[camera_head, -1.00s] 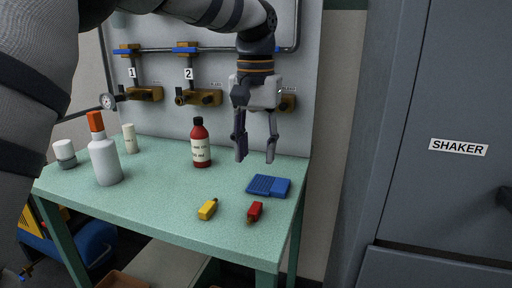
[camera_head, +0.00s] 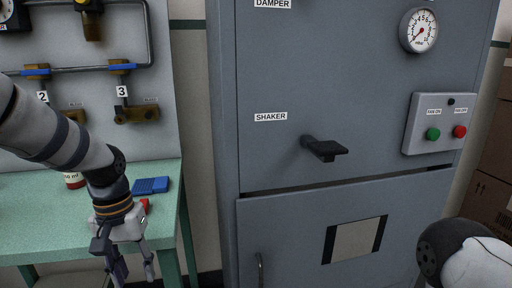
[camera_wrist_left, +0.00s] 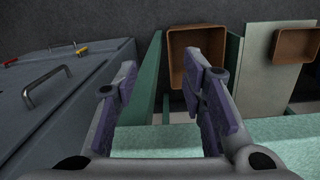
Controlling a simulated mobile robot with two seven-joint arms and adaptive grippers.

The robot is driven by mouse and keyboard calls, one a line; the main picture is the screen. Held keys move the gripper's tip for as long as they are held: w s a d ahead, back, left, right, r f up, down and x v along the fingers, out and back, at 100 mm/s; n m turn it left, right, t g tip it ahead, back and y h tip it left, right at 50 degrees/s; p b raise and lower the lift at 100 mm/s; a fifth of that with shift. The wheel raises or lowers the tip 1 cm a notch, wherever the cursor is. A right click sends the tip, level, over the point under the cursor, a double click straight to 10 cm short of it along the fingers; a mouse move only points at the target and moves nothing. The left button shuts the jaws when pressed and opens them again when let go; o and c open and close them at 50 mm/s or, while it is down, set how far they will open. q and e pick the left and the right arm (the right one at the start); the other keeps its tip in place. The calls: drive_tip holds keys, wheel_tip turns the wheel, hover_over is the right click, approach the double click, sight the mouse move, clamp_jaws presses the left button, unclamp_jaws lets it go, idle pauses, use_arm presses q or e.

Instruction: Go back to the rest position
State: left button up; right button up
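My left gripper (camera_head: 130,278) hangs fingers-down at the front right corner of the green table (camera_head: 70,232), in the head view. Its fingers are apart with nothing between them; the left wrist view also shows the open left gripper (camera_wrist_left: 168,85). Part of my right arm shows at the lower right of the head view, but its gripper is out of frame. A red object (camera_head: 145,204) on the table is partly hidden behind my left gripper.
A grey cabinet (camera_head: 265,75) with a SHAKER handle (camera_head: 325,149) stands right of the table. The left wrist view shows brown bins (camera_wrist_left: 174,62) (camera_wrist_left: 277,47) below and a cabinet handle (camera_wrist_left: 46,84).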

use_arm(q)
drive_tip(key=s+d+f+g, duration=0.1)
drive_tip(key=s+d+f, duration=0.2)
drive_tip(key=s+f, duration=1.65)
drive_tip(key=s, duration=0.8)
drive_tip(key=s+a+f+m, duration=0.1)
drive_tip(key=s+f, duration=0.2)
drive_tip(key=s, duration=0.7)
drive_tip(key=shift+s+a+f+g+y, duration=0.2)
drive_tip(key=shift+s+a+g+y, duration=0.05)
drive_tip(key=shift+s+g+y, duration=0.1)
